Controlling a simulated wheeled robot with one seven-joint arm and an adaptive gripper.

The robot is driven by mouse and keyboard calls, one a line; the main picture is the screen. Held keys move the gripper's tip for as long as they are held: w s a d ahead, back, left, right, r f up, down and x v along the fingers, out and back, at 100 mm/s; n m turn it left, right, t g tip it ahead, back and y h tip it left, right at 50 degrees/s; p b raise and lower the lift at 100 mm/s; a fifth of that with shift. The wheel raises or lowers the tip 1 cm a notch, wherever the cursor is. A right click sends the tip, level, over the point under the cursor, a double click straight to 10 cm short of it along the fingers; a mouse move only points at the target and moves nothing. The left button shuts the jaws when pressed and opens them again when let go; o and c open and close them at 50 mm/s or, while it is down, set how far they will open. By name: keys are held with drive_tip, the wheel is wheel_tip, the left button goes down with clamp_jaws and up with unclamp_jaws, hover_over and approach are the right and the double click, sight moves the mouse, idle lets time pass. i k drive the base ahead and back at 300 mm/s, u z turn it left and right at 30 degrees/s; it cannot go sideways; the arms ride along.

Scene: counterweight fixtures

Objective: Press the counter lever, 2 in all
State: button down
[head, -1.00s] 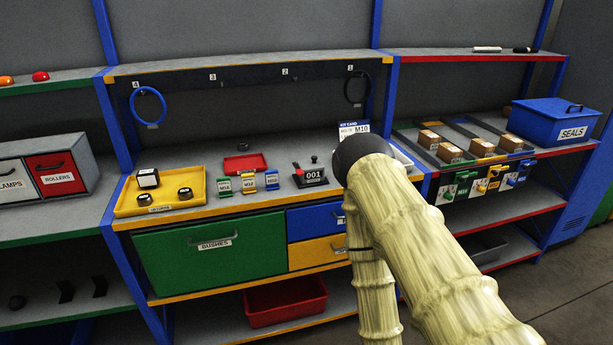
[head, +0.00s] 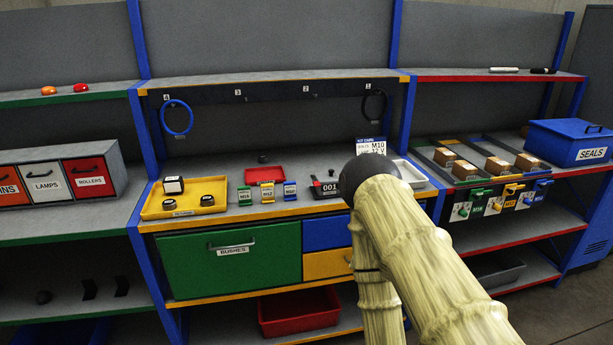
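The counter (head: 328,188) is a small black device on the middle bench, to the right of the coloured tags. Its display reads 001 and its right part is hidden behind my arm. A small dark lever knob (head: 332,172) shows just above it. A kit card (head: 371,146) reading M10 and 12 V stands behind my arm. My arm, in a pale ribbed sleeve with a dark end, reaches up from the lower right to the bench. The gripper fingers do not show, so I cannot see whether they touch the counter.
A yellow tray (head: 155,209) with dark round parts is at the bench's left. A red tray (head: 262,176) and green, yellow and blue tags stand left of the counter. A white tray (head: 411,175) is right of my arm. A shelf with hooks overhangs the bench.

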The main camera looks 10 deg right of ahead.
sight(317, 184)
drive_tip(key=z, duration=0.1)
drive_tip(key=i, duration=1)
drive_tip(key=z, duration=0.5)
